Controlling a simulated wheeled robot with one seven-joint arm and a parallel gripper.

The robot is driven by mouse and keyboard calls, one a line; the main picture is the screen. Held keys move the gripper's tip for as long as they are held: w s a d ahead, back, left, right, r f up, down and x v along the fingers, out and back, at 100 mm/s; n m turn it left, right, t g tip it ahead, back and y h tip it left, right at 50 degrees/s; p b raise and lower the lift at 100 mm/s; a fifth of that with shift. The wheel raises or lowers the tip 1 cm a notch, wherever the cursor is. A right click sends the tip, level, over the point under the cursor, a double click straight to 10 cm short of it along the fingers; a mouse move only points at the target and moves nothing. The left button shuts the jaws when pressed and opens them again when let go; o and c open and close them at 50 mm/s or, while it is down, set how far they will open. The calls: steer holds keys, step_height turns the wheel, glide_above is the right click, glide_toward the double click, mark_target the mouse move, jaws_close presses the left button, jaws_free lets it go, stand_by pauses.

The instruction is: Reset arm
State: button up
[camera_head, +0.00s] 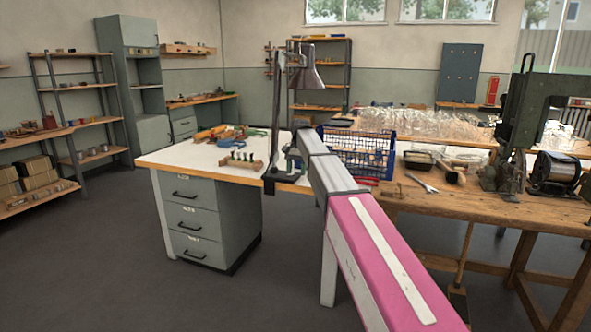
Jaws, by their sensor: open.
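My arm (375,245), pink and white with a grey-white far section, reaches from the bottom right up over the workbench. Its far end is near the desk lamp, at the right end of the white bench top (180,155). My gripper cannot be made out; the arm itself seems to hide it. I see nothing held. A small greenish-grey part beside the far end of the arm is too small to identify.
A black desk lamp (276,110) stands close left of the arm. A blue wire basket (370,155) is close on its right. A wooden bench (480,207) with tools and a dark machine (525,120) stands right. Open floor (110,260) lies left.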

steer(key=s+d+f+n, duration=0.1)
steer(key=s+d+f, duration=0.3)
steer(key=s+f, duration=0.25)
steer(key=s+d+f+t, duration=0.1)
steer(key=s+d+f, duration=0.2)
steer(key=s+f, duration=0.35)
steer(key=s+d+f+n, duration=0.1)
steer(key=s+d+f, duration=0.3)
steer(key=f, duration=0.4)
steer(key=s+d+f, duration=0.2)
steer(key=s+f, duration=0.1)
steer(key=s, duration=0.3)
steer(key=s+d+f+n+t, duration=0.1)
steer(key=s+d+f, duration=0.2)
steer(key=s+f, duration=0.1)
steer(key=s+d+f+h, duration=0.1)
steer(key=s+d+f, duration=0.1)
steer(key=s, duration=0.5)
steer(key=shift+s+d+f+n+t, duration=0.3)
steer(key=shift+d+f+n, duration=0.1)
steer(key=shift+f, duration=0.5)
